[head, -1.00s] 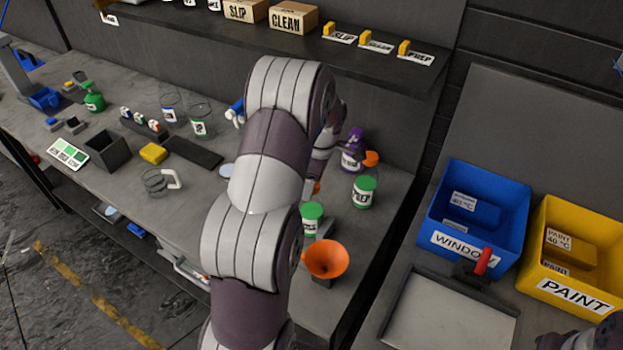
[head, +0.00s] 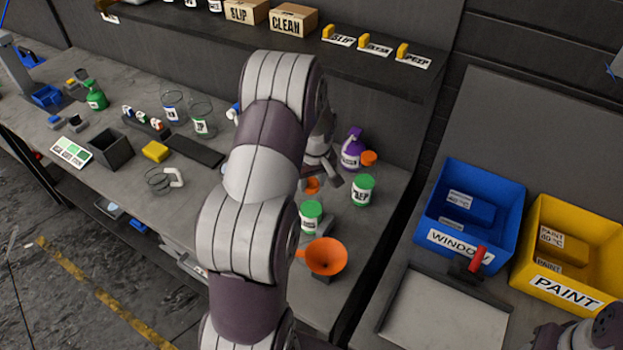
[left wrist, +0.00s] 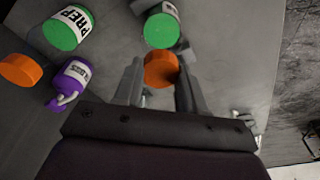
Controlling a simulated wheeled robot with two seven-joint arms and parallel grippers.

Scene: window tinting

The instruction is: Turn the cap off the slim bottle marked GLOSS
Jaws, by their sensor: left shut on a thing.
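My left gripper (left wrist: 161,82) is shut on an orange cap (left wrist: 161,69) in the left wrist view, one finger on either side. The cap shows as a small orange patch in the head view (head: 312,186), beside my left gripper (head: 318,172), which my arm partly covers. The body under this cap is hidden, and no GLOSS marking on it can be read. Another orange cap (head: 369,158) stands by the purple spray bottle (head: 351,150); the left wrist view shows that cap (left wrist: 20,70) and the purple bottle (left wrist: 73,80), too. My right gripper is not clearly in view.
Green-lidded jars stand close by, one marked PREP (head: 362,190) and one nearer (head: 311,216). An orange funnel (head: 326,257) is in front. Blue WINDOW (head: 447,244) and yellow PAINT (head: 567,291) bins are at right. A shelf (head: 370,75) overhangs the bench's back.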

